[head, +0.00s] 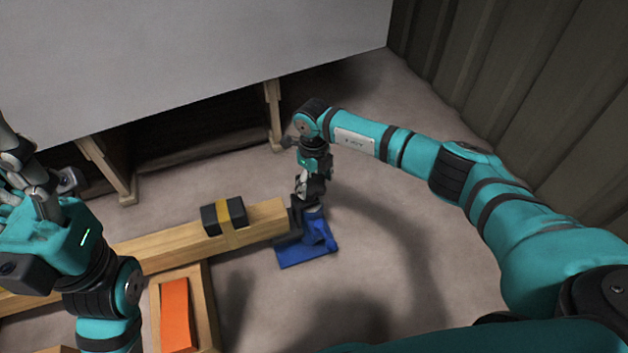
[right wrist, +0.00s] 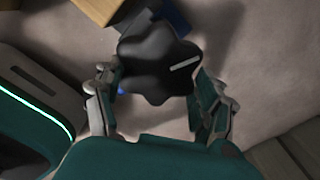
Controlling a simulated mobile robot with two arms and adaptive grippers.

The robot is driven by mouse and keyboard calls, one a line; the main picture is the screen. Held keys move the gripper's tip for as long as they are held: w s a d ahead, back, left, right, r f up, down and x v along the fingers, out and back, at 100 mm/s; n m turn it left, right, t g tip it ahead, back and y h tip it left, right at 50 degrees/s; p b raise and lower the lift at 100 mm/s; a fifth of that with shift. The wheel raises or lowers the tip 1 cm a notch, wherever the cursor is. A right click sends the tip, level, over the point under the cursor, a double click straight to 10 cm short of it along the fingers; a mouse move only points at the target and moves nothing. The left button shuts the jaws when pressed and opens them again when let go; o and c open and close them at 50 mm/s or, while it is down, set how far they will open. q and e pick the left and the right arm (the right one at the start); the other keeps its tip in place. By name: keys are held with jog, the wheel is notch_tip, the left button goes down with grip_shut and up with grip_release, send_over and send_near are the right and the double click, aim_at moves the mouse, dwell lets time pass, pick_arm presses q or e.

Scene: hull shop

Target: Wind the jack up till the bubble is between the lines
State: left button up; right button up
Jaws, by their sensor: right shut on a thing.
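The blue jack (head: 305,245) stands on the floor at the right end of a wooden beam (head: 175,245). Its black lobed knob (right wrist: 157,62), with one pale line, faces the right wrist camera. My right gripper (head: 310,190) is over the jack with its fingers on either side of the knob, shut on it; it also shows in the right wrist view (right wrist: 155,85). A black level with a yellow band (head: 224,216) lies on the beam; its bubble is too small to read. My left gripper (head: 40,185) is at the left edge, apart from the jack; its fingers are partly hidden.
A wooden tray (head: 207,300) with an orange block (head: 176,314) lies in front of the beam. A large pale panel (head: 190,60) on wooden props (head: 273,115) stands behind. A ribbed wall (head: 545,100) is at the right. The floor right of the jack is clear.

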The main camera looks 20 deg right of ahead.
aim_at(311, 183)
jog(key=shift+a, duration=0.6)
jog(key=o, duration=0.9)
jog(key=shift+o, duration=0.2)
jog(key=shift+d, duration=0.3)
notch_tip(311, 183, up, 12)
